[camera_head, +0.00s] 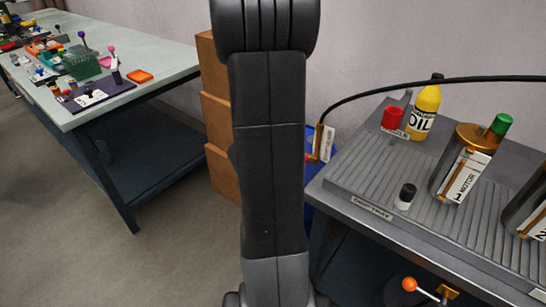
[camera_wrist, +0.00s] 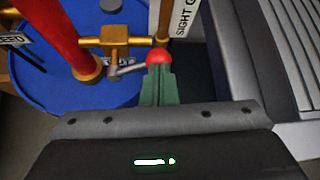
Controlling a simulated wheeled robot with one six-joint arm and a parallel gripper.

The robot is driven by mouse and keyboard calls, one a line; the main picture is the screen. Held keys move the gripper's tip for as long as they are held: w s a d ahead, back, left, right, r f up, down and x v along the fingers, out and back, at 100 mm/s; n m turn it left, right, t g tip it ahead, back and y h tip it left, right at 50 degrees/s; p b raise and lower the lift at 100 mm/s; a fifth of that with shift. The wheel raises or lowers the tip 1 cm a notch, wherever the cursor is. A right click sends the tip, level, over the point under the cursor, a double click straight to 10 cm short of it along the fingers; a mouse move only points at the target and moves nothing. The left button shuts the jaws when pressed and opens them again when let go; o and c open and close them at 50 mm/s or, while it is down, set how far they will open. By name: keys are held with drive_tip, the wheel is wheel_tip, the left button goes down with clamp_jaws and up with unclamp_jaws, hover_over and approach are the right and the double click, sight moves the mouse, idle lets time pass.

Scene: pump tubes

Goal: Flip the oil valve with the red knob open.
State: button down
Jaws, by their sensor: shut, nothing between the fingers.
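The oil valve's red knob (camera_wrist: 158,57) sits at the end of a short silver lever (camera_wrist: 127,69) in the wrist view. The lever runs sideways to the right from a brass valve body (camera_wrist: 117,42) above a blue drum (camera_wrist: 60,65). My gripper (camera_wrist: 158,78) is shut, with its green fingers directly below the red knob in the picture and nothing between them. The fingertips overlap the knob's lower edge; I cannot tell whether they touch it. In the head view my arm hides most of the valve, and a bit of the blue drum (camera_head: 311,188) shows beside it.
A red pipe (camera_wrist: 65,37) rises from the drum. A vertical brass tube (camera_wrist: 165,22) with a sight glass label stands close behind the knob. The grey ribbed bench (camera_wrist: 233,60) is close on the right. An orange-knobbed lever (camera_head: 409,284) sits under the bench.

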drive_tip(key=shift+s+d+f+b, duration=0.25)
drive_tip(key=shift+f+b, duration=0.15)
drive_tip(key=shift+b, duration=0.4)
drive_tip(key=shift+s+d+f+b, duration=0.1)
drive_tip(key=shift+d+f+b, duration=0.2)
drive_tip(key=shift+b, duration=0.45)
drive_tip(key=shift+w+a+f, duration=0.1)
drive_tip(key=shift+a, duration=0.05)
drive_tip(key=shift+w+a+f, duration=0.2)
drive_tip(key=shift+w+a, duration=0.2)
drive_tip(key=shift+a, duration=0.1)
drive_tip(key=shift+r, duration=0.1)
